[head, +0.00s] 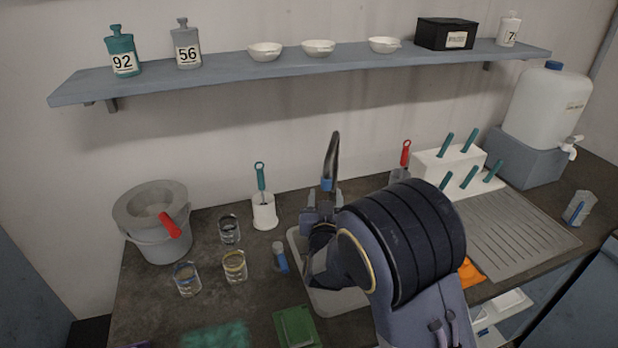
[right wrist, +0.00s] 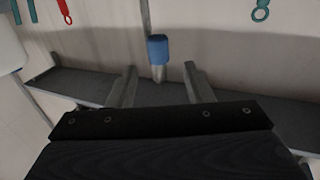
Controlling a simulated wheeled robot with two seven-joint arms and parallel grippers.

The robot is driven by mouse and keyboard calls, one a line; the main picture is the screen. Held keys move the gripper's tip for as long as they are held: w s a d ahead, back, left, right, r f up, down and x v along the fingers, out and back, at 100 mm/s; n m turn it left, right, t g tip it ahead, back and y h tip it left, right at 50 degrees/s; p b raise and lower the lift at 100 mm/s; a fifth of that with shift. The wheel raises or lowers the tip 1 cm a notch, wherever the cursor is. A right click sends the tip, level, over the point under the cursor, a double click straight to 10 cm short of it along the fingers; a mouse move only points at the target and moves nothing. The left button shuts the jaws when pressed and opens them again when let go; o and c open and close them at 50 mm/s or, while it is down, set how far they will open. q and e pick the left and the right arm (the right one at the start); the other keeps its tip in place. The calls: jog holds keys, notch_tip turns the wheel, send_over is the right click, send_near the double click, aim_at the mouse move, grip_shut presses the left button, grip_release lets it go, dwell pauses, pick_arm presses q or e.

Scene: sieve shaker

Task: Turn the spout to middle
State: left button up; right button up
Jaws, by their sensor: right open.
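The spout (head: 333,155) is a dark, curved tap over the sink (head: 296,243), with a blue collar (head: 327,184) at its hanging end. My right gripper (head: 323,199) is just below the collar, its fingers apart. In the right wrist view the blue collar (right wrist: 158,47) and the pale tip below it show between the two open fingers of my right gripper (right wrist: 160,80). A gap shows on each side, and neither finger visibly touches it. My right arm hides the spout's base and much of the sink. My left gripper is out of view.
Left of the sink stand several glass beakers (head: 234,266), a grey bucket (head: 165,246) and a brush in a white holder (head: 264,212). A white rack (head: 430,165) and a ribbed drainboard (head: 520,238) are to the right. A shelf (head: 220,84) runs above.

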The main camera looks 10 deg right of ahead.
aim_at(326, 184)
jog(key=w+p, duration=0.1)
jog(key=w, duration=0.2)
jog(key=w+d, duration=0.1)
jog(key=w, duration=0.3)
jog(key=shift+w+d+p, duration=0.1)
jog(key=shift+d+p, duration=0.1)
jog(key=shift+p, duration=0.2)
grip_shut()
